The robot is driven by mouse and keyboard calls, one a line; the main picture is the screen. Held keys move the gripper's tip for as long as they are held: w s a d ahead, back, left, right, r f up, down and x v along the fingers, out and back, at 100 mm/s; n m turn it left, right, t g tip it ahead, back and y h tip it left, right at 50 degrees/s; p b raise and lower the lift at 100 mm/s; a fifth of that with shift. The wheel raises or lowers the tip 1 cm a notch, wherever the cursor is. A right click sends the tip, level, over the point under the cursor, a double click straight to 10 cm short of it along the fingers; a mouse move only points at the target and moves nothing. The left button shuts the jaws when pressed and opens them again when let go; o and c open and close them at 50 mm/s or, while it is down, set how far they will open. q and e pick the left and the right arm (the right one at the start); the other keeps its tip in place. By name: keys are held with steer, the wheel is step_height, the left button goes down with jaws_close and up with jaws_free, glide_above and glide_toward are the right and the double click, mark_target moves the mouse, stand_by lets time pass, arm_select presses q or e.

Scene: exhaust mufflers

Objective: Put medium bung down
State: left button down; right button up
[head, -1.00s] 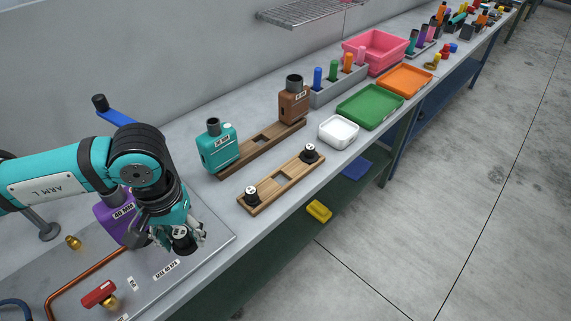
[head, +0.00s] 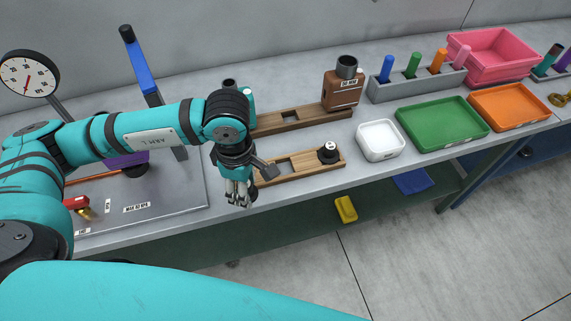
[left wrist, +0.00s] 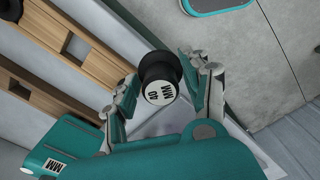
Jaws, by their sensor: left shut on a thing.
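My left gripper (head: 238,198) is shut on a black bung (left wrist: 158,75) whose white cap reads 40 MM in the left wrist view. In the head view the gripper is by the left end of the light wooden rack (head: 300,165), near the bench's front edge; the bung is hidden there. One black bung (head: 328,153) stands at the rack's right end, and a square opening (head: 289,170) in its middle is empty. The rack's left end is hidden behind my gripper. In the left wrist view the rack (left wrist: 95,62) lies to the left of the held bung. My right gripper is out of view.
Behind the rack are a dark wooden board (head: 300,119), a brown muffler (head: 343,91) and a partly hidden teal muffler (head: 249,98). A white tray (head: 380,140) and green tray (head: 442,124) stand to the right. A metal plate (head: 160,190) lies to the left.

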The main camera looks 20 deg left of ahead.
arm_select(q)
steer(key=shift+s+a+f+n, duration=0.2)
steer(key=shift+f+n, duration=0.3)
steer(key=shift+n, duration=0.7)
steer(key=shift+s+f+n, duration=0.15)
steer(key=shift+f+n, duration=0.15)
steer(key=shift+n, duration=0.5)
steer(key=shift+f+n, duration=0.2)
steer(key=shift+n, duration=0.8)
steer(key=w+d+p, duration=0.1)
steer(key=w, duration=0.3)
steer(key=w+d+f+p, duration=0.1)
steer(key=w+p, duration=0.1)
steer(key=w, duration=0.3)
steer(key=w+d+p, duration=0.2)
steer(key=w, duration=0.2)
steer(key=shift+w+d+f, duration=0.1)
steer(key=shift+w+f, duration=0.05)
steer(key=shift+w, duration=0.2)
steer(key=shift+w+d+f+p, duration=0.1)
steer(key=shift+w+d+p, duration=0.05)
steer(key=shift+w, duration=0.3)
steer(key=shift+w+d+f+p, duration=0.1)
steer(key=shift+w+p, duration=0.05)
steer(key=shift+w, duration=0.3)
step_height(320, 180, down, 3)
steer(key=shift+s+f+p, duration=0.1)
steer(key=shift+p, duration=0.8)
steer(key=shift+f, duration=0.15)
